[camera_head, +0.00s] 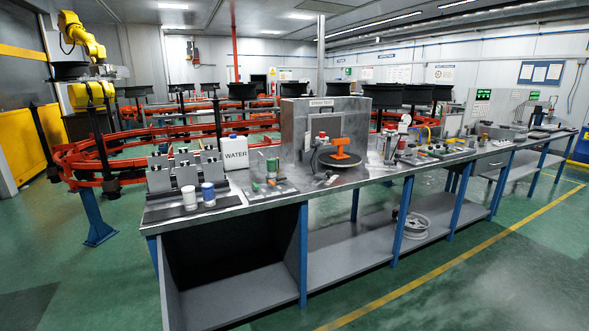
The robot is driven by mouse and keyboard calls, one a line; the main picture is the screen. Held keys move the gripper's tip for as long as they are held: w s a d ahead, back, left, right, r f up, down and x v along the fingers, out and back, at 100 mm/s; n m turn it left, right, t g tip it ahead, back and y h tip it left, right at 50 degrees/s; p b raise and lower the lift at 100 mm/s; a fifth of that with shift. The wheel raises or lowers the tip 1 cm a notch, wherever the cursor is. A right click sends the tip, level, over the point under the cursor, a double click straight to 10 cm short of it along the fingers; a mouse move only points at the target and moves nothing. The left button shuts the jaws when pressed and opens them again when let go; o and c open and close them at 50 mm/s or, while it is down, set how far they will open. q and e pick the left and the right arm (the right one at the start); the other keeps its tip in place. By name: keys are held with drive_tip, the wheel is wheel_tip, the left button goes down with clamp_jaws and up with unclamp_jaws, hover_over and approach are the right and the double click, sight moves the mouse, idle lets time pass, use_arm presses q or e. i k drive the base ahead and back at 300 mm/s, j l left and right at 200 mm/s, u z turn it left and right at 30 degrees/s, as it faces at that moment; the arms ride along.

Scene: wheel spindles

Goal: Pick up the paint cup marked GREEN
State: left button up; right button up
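No label reading GREEN is legible at this distance. A white cup (189,198) and a blue cup (208,194) stand upright side by side near the left end of the workbench (240,204). A small green upright item (272,166) stands farther right on a grey tray-like board; I cannot tell whether it is a paint cup. Neither of my grippers is in view.
A white WATER jug (235,153) stands behind the cups, beside grey panels (186,175). A spray test booth (325,115) and orange tool (340,149) are to the right. A wheel rim (412,224) lies on the lower shelf. Green floor in front is clear.

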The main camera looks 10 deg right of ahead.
sight(271, 164)
drive_tip(key=i+l, duration=0.2)
drive_tip(key=l, duration=0.15)
drive_tip(key=i+l, duration=0.15)
drive_tip(key=l, duration=0.25)
drive_tip(key=i+l+u, duration=0.1)
drive_tip(key=l, duration=0.25)
drive_tip(key=i+l, duration=0.25)
drive_tip(key=l, duration=0.15)
drive_tip(key=i+l+u, duration=0.1)
drive_tip(key=l, duration=0.25)
drive_tip(key=i, duration=0.05)
